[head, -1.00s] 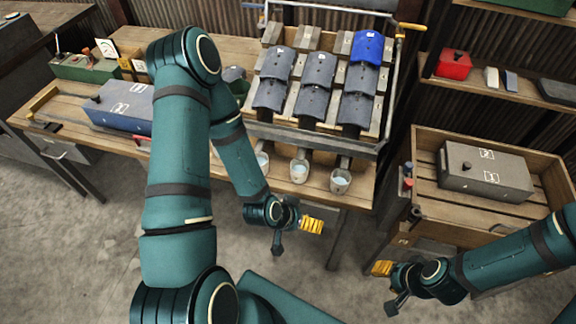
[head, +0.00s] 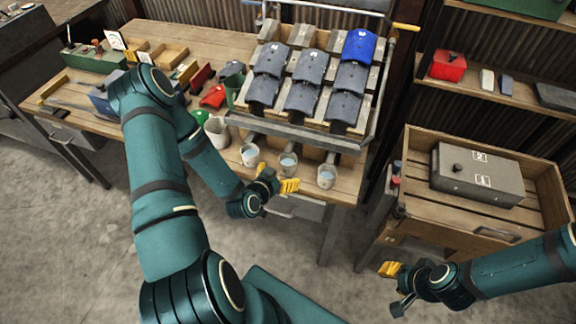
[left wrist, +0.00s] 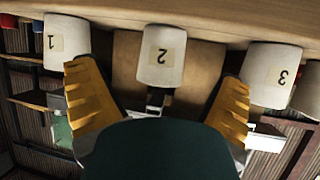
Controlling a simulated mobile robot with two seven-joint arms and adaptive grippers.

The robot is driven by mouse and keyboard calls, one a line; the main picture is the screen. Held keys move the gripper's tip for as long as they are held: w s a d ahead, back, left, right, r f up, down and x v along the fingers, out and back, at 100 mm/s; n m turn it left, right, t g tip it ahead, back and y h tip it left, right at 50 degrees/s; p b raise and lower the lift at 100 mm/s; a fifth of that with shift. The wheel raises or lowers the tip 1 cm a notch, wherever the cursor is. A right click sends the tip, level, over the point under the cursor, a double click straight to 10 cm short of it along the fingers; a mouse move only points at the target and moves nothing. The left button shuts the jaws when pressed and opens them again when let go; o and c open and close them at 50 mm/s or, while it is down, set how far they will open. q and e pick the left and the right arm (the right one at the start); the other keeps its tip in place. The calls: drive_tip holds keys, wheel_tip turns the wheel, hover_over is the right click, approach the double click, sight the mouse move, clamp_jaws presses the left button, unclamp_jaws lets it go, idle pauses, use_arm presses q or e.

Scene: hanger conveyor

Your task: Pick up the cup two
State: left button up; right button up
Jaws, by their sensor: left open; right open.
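Three white cups stand in a row along the front of the bench. My right gripper (head: 390,270) is away at lower right, open.
A larger white container (head: 217,133) stands left of cup three. A rack (head: 305,134) of grey pieces and one blue piece rises behind the cups. A wooden crate (head: 415,205) with a grey box stands at right. The floor in front is clear.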

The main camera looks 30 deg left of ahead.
sight(284, 169)
use_arm(q)
drive_tip(key=shift+a+x, duration=0.2)
drive_tip(key=shift+x, duration=3.1)
drive_tip(key=shift+r, duration=0.1)
drive_tip(key=c, duration=1.4)
